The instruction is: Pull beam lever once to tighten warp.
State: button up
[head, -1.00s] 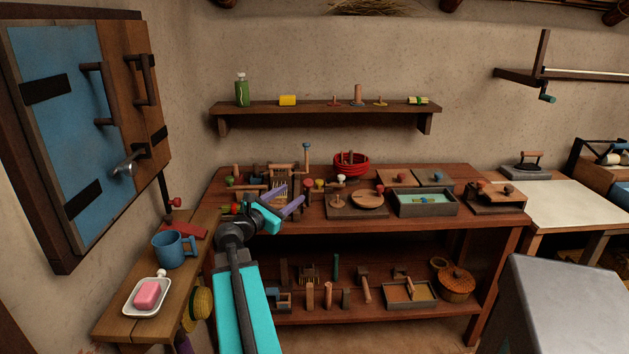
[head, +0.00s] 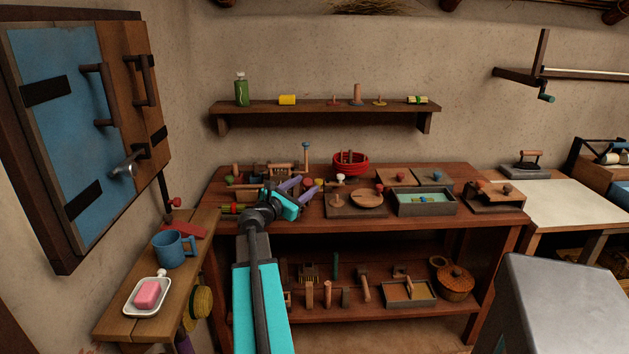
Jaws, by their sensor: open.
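A small wooden loom-like frame (head: 277,170) with upright and cross bars stands on the left part of the workbench. A thin upright rod with a blue knob (head: 306,146) rises at its right side; it looks like a lever, but I cannot tell for sure that it is the beam lever. My gripper (head: 301,187), with purple fingers, is open and empty. It is in front of the frame and lower in the picture than the blue knob, and appears apart from it. My gripper and arm hide the front of the frame.
A red bowl (head: 351,163), round wooden board (head: 367,198) and grey tray (head: 426,208) stand to the right on the workbench (head: 480,222). Several small coloured-knob items crowd around my gripper. A blue mug (head: 171,250) and soap dish (head: 147,298) sit on the left ledge.

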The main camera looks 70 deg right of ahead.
jog(key=x, duration=0.6)
jog(key=shift+d, duration=0.15)
jog(key=shift+c, duration=0.4)
grip_shut()
jog(key=shift+s+p, duration=0.1)
jog(key=shift+p, duration=0.25)
